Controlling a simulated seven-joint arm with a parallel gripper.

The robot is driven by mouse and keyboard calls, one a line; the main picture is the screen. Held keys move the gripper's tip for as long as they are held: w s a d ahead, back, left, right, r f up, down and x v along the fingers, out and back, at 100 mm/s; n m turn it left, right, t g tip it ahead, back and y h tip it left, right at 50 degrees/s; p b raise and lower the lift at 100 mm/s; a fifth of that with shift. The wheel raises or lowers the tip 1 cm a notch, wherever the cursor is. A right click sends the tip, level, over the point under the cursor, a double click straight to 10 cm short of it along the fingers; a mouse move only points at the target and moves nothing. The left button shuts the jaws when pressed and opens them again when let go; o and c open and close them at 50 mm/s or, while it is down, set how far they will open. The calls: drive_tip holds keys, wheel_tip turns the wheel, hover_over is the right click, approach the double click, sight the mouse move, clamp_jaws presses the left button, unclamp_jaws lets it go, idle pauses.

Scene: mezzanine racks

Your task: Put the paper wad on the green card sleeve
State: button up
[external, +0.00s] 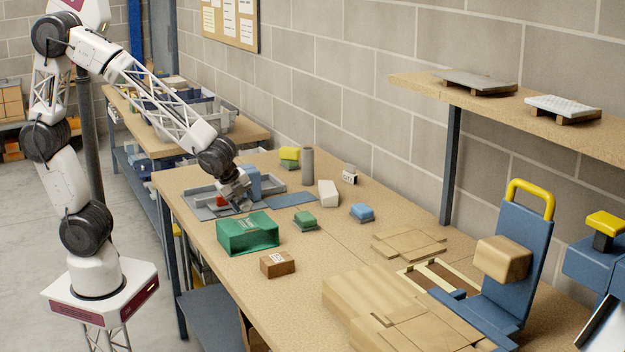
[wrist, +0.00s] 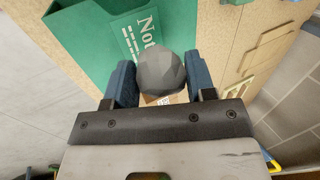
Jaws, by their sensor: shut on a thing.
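The paper wad (wrist: 161,72) is a grey faceted ball. In the wrist view it sits between the two blue fingers of my gripper (wrist: 160,70), which is shut on it. The green card sleeve (external: 247,236) lies on the bench in the external view, just in front of my gripper (external: 241,201). In the wrist view the sleeve (wrist: 88,38) fills the upper left, with white lettering, and the wad overlaps its right edge. The wad is held above the bench. It is hard to make out in the external view.
A small brown box (external: 277,264) stands in front of the sleeve. A grey tray (external: 207,212) lies behind my gripper. Green (external: 305,221) and blue (external: 361,213) blocks, a grey cylinder (external: 307,166) and a white block (external: 328,193) stand to the right. Wooden boards (external: 372,290) cover the near bench.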

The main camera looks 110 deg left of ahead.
sight(243, 211)
idle(0.3)
drive_tip(key=shift+f, duration=1.8)
drive_tip(key=shift+f, duration=0.15)
drive_tip(key=o, duration=0.9)
drive_tip(key=v, duration=1.2)
drive_tip(key=shift+r, duration=0.2)
drive_tip(key=shift+w, duration=0.1)
drive_tip(key=s+d+r+n+h, duration=0.1)
drive_tip(key=s+d+n, duration=0.3)
drive_tip(key=s, duration=0.5)
drive_tip(key=s+d+r+n+h, duration=0.2)
drive_tip(key=s+d+n, duration=0.2)
drive_tip(key=s+d, duration=0.4)
drive_tip(key=shift+s+d+r+n+g+h, duration=0.2)
drive_tip(key=shift+s+r+n+g+h, duration=0.15)
drive_tip(key=shift+s, duration=0.85)
